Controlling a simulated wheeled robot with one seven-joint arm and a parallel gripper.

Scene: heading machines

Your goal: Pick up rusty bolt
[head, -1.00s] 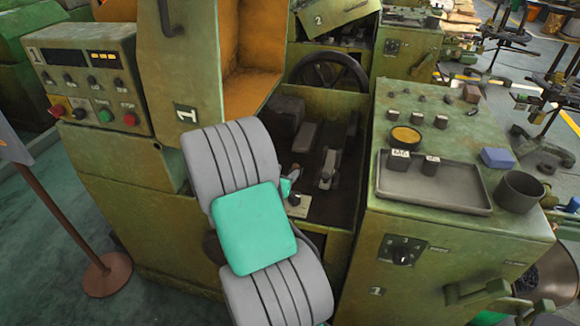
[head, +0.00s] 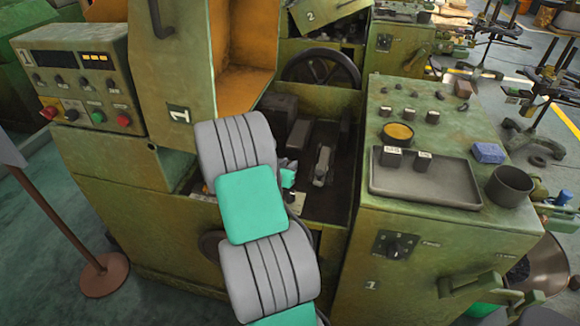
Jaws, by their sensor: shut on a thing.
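My gripper (head: 288,177) is inside the open work bay of the green heading machine (head: 120,200), partly hidden behind my grey and teal arm. Only a small teal and grey part of it shows. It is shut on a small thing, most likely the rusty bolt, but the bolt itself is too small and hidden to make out. A small pale plate (head: 296,203) lies just below the gripper in the picture.
Grey tooling (head: 323,165) and a handwheel (head: 322,69) stand behind and right of the gripper. The right cabinet top carries a tray (head: 425,190), a dark cup (head: 511,186), a blue block (head: 488,152) and a yellow-topped tin (head: 397,134). An orange-lined guard (head: 180,70) rises at left.

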